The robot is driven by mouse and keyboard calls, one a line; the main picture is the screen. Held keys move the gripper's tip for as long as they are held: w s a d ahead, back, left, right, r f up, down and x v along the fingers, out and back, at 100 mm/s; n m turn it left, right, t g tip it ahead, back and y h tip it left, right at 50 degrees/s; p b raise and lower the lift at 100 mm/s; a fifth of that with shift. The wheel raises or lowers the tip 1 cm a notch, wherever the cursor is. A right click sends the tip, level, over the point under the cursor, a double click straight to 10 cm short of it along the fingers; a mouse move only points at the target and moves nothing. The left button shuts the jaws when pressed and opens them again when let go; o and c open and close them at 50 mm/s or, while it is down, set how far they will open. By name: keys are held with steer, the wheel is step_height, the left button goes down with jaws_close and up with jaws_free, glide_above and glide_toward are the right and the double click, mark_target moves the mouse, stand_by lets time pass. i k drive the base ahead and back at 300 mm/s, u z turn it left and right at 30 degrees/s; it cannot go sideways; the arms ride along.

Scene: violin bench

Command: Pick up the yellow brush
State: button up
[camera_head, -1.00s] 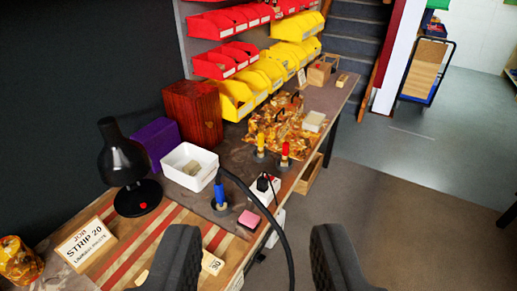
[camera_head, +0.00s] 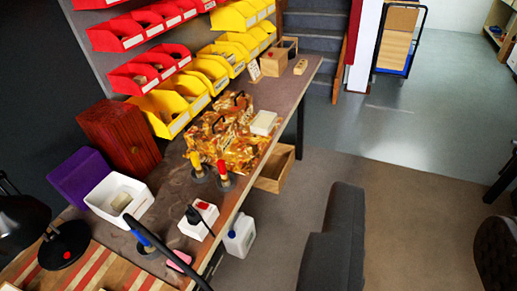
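The yellow brush (camera_head: 196,162) stands upright in a round dark holder on the bench, left of centre. The red brush (camera_head: 223,170) stands close to its right in a similar holder. The blue brush (camera_head: 139,230) is nearer, at the lower left, partly crossed by a dark cable.
A white box with a black plug (camera_head: 200,217) and a white tray (camera_head: 105,197) are near the brushes. A crumpled amber heap (camera_head: 240,150) lies behind them. Yellow bins (camera_head: 160,115) line the left wall.

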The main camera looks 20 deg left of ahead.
mark_target(199, 170)
steer(key=z, duration=0.15)
steer(key=i, duration=1.25)
steer(key=u, duration=0.7)
steer(key=i, duration=0.65)
steer(key=u, duration=0.45)
steer(key=k, duration=0.95)
steer(key=u, duration=0.2)
steer(key=i, duration=0.95)
steer(key=z, duration=0.05)
